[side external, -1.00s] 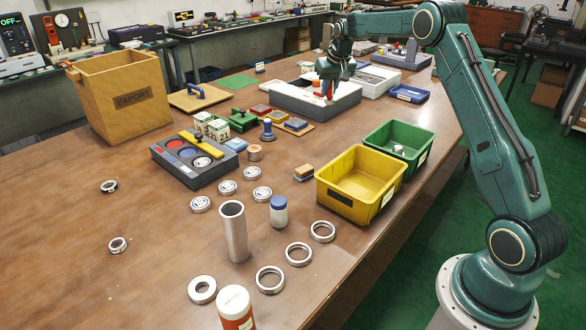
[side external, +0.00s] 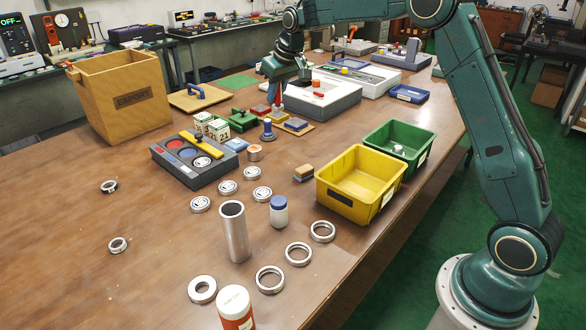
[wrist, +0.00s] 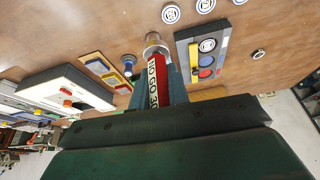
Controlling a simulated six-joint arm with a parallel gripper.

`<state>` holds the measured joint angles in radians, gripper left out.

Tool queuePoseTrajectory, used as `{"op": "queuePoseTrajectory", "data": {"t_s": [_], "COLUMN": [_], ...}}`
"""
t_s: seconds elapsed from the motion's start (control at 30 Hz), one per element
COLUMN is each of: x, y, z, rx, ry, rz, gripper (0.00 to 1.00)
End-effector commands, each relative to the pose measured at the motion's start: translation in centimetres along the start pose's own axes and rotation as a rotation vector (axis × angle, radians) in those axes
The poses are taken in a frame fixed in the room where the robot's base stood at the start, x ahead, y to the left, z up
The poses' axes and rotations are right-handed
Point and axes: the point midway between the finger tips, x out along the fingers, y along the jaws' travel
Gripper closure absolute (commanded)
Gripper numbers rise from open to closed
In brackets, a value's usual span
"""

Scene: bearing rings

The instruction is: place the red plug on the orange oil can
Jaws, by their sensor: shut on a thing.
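In the side view the fingers hide most of the plug. An orange-red can (side external: 239,321) with a white lid, which fits the orange oil can, stands upright at the near edge of that picture, cut off below. My gripper is far from it.
The grey block (side external: 322,96) is beside my gripper. Yellow (side external: 357,195) and green (side external: 398,160) bins stand right. The left table is mostly clear.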

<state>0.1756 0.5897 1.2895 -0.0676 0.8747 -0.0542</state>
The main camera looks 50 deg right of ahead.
Motion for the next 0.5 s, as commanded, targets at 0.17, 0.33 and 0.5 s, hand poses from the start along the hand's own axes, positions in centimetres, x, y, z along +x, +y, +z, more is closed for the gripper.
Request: {"op": "queuePoseTrajectory", "data": {"t_s": [0.17, 0.33, 0.5], "x": [-1.9, -3.8, -5.9], "y": [-6.9, -12.9, -18.7], "z": [0.9, 2.6, 4.9], "rx": [-0.136, -0.262, -0.393], "ry": [0.002, 0.002, 0.003], "rz": [-0.055, -0.107, -0.161], "gripper": [1.00, 1.00, 1.00]}}
